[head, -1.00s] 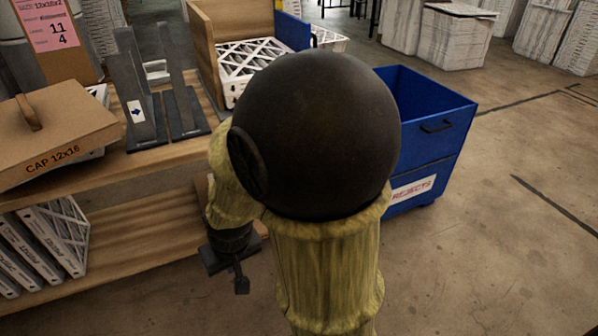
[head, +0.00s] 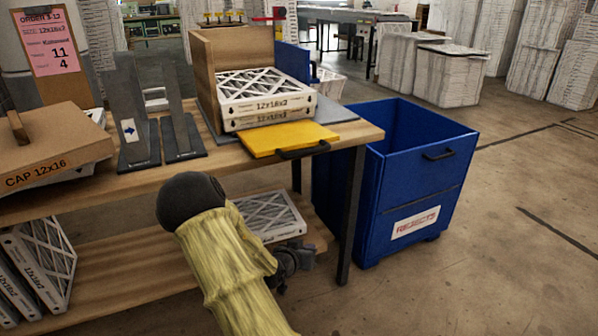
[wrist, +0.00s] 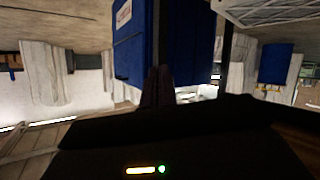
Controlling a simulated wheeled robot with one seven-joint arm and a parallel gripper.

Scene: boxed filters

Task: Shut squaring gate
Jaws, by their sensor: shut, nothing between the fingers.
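The squaring gate is the yellow panel (head: 290,139) with a black handle (head: 303,150). It lies flat, folded down at the front edge of the bench, in front of the wooden squaring corner (head: 214,75). Two stacked filters (head: 265,100) marked 12x16x2 sit in that corner. My gripper (head: 293,264) is low, below the bench top and in front of the lower shelf, apart from the gate. Its shut, empty fingers show dark in the wrist view (wrist: 157,86). My forearm hides part of the lower shelf.
The blue rejects bin (head: 415,185) stands right of the bench, close to the bench leg (head: 352,215). A filter (head: 270,215) lies on the lower shelf. Dark upright plates (head: 155,120) and a cap box (head: 48,150) stand left. Open floor lies at right.

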